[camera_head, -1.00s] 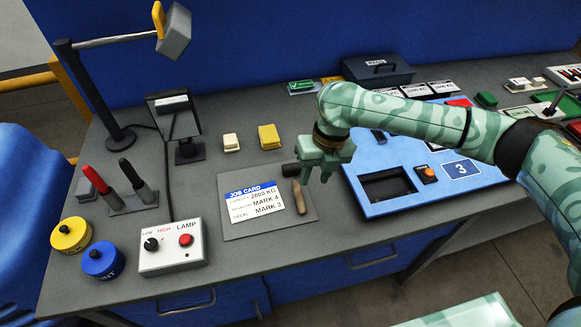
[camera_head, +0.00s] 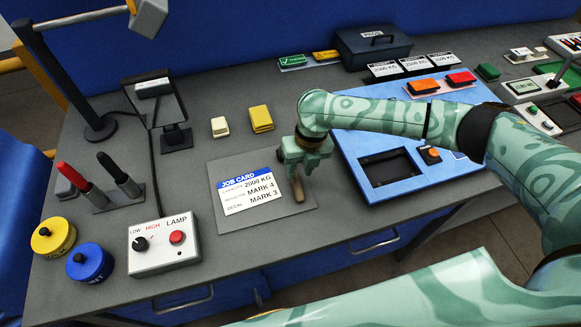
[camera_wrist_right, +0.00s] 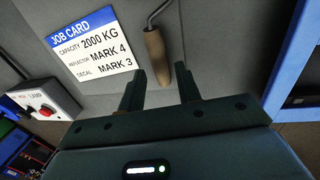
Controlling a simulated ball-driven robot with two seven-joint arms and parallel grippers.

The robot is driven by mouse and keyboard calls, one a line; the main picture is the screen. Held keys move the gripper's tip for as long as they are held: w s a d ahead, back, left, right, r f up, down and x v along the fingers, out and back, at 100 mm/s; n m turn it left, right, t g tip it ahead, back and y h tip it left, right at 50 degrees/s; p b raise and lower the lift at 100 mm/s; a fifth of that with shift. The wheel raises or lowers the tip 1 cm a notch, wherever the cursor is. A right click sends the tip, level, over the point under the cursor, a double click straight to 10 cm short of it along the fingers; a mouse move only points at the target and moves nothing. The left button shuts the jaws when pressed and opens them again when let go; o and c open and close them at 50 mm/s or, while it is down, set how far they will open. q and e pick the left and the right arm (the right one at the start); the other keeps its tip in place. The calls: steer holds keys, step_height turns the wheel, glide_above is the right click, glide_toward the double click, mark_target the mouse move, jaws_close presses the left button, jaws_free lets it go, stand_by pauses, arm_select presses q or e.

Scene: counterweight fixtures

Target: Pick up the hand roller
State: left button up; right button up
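The hand roller lies on the grey mat beside the job card. Its wooden handle (camera_head: 297,187) shows just below my right gripper (camera_head: 300,165) in the head view; the roller end is hidden behind the gripper. In the right wrist view the wooden handle (camera_wrist_right: 156,52) and part of its bent metal rod show. My right gripper (camera_wrist_right: 161,82) is open there, with the handle's near end in line with the gap between its fingers. The fingers do not grip it. I cannot tell the exact height between them. My left gripper is not in view.
The job card (camera_head: 247,191) lies left of the roller. A blue panel (camera_head: 350,148) with a dark recess stands close on the right. A lamp box (camera_head: 163,247) and two pots are at the left front. The grey bench between the card and the lamp box is clear.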

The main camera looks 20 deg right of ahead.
mark_target(297, 181)
steer(key=f, duration=0.3)
steer(key=a+f, duration=0.1)
steer(key=shift+s+f+b, duration=0.1)
steer(key=shift+f+b, duration=0.3)
steer(key=shift+d+r, duration=0.1)
jaws_close()
steer(key=shift+r, duration=0.3)
step_height(297, 181, up, 2)
steer(key=shift+r+p, duration=0.2)
steer(key=shift+p, duration=0.15)
steer(key=s+d+r+p, duration=0.3)
steer(key=s+d+r, duration=0.7)
steer(key=shift+w, duration=0.1)
